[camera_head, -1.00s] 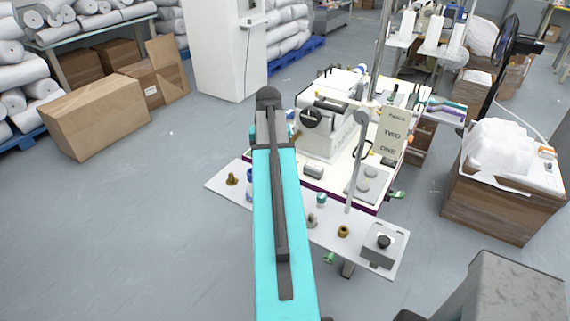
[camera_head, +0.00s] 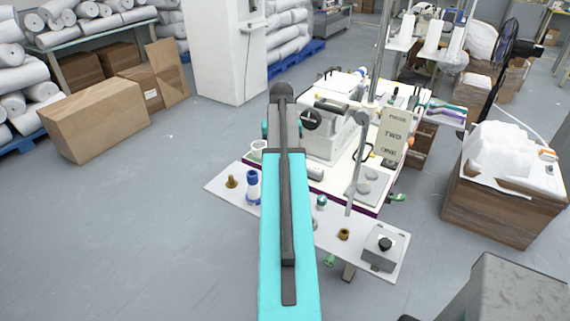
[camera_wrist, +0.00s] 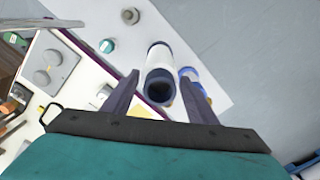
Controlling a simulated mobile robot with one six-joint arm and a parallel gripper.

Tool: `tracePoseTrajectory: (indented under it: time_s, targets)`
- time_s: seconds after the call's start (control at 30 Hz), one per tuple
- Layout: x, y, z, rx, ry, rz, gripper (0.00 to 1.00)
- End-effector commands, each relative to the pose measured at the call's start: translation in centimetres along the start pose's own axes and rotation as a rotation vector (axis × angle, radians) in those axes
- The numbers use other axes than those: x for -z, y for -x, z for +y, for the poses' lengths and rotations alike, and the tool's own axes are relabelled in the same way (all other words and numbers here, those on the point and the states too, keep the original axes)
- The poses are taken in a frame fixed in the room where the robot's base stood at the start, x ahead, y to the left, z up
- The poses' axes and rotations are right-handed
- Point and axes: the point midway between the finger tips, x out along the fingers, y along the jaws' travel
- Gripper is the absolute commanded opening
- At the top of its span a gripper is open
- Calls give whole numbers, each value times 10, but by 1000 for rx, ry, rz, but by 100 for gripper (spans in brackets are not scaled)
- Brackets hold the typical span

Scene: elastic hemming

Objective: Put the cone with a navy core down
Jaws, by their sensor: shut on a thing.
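The cone with a navy core (camera_wrist: 158,58) is white, with a dark round opening facing the wrist camera. It sits between the two fingers of my gripper (camera_wrist: 160,85), which is shut on it. It appears over the light grey shelf board (camera_wrist: 214,76); whether it touches the board I cannot tell. In the head view my arm hides the gripper and the held cone. The same board (camera_head: 222,187) runs along the front of the sewing table.
A blue-and-white cone (camera_head: 253,187) stands on the board, partly visible beside the held cone in the wrist view (camera_wrist: 189,74). A brass piece (camera_head: 232,181), a teal-topped spool (camera_head: 321,201), another brass piece (camera_head: 343,234) and a grey control box (camera_head: 383,253) also occupy it.

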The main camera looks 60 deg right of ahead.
Motion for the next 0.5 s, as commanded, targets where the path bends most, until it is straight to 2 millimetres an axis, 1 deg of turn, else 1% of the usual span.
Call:
tracePoseTrajectory:
  time_s: [0.07, 0.2, 0.3, 0.5]
  targets:
    - [8, -1, 6, 0, -1, 0, 26]
    - [5, -21, 5, 0, 0, -1, 26]
    - [5, -30, 5, 0, 0, -1, 26]
    - [5, -36, 5, 0, 0, 1, 26]
